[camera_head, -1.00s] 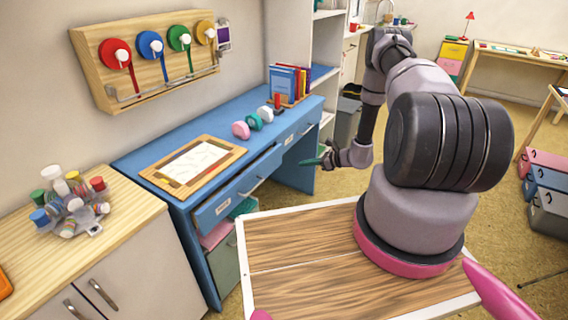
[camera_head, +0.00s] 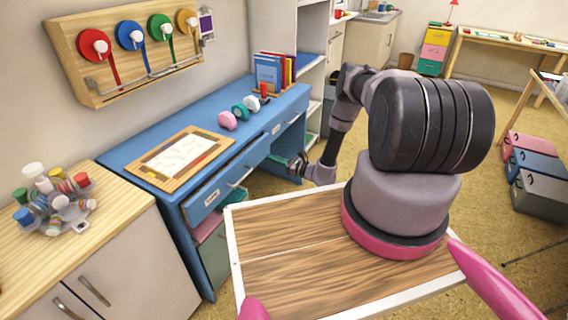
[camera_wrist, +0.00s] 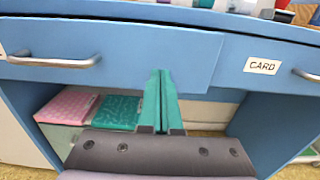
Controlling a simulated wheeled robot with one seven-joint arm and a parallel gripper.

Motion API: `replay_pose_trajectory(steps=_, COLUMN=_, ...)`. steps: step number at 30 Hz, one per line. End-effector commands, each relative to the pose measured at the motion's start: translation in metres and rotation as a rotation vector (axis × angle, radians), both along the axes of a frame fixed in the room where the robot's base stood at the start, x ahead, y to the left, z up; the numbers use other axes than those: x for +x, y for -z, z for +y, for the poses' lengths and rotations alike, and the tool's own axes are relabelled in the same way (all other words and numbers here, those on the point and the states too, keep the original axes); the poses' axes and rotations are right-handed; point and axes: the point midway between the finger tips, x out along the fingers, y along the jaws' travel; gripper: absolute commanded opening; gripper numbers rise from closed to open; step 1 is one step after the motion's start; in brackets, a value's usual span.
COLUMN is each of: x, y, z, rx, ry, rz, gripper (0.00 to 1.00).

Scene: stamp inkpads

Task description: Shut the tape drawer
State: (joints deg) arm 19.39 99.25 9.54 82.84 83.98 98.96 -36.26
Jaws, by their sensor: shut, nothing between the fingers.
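The blue desk has a left drawer (camera_head: 222,192) that stands partly pulled out; its small label is too small to read in the head view. In the wrist view its blue front (camera_wrist: 115,55) fills the upper left, with a metal handle (camera_wrist: 55,61). The right drawer (camera_wrist: 275,62), labelled CARD, sits farther back and looks shut. My gripper (camera_head: 299,162) is shut and empty, off the left drawer's right end. In the wrist view its teal fingers (camera_wrist: 160,76) overlap the lower right of the drawer front. I cannot tell if they touch it.
The blue desk top (camera_head: 137,149) holds a framed board (camera_head: 180,158), tape rolls (camera_head: 240,111) and books (camera_head: 270,70). Under the drawer are pink and teal stacks (camera_wrist: 117,112). A wooden cabinet (camera_head: 110,215) stands at the left. Open carpet lies to the right.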

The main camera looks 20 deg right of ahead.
Motion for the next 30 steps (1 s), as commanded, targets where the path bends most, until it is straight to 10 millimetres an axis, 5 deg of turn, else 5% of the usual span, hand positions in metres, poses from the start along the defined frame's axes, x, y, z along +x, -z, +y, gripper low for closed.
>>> replay_pose_trajectory(steps=8, x=0.024, y=0.000, z=0.025, rx=-0.001, ry=-0.002, rz=-0.001, gripper=0.00)
replay_pose_trajectory(steps=23, x=0.030, y=0.000, z=0.030, rx=0.000, ry=-0.001, rz=0.000, gripper=0.00)
replay_pose_trajectory(steps=30, x=0.054, y=0.000, z=0.056, rx=0.000, ry=-0.002, rz=-0.001, gripper=0.00)
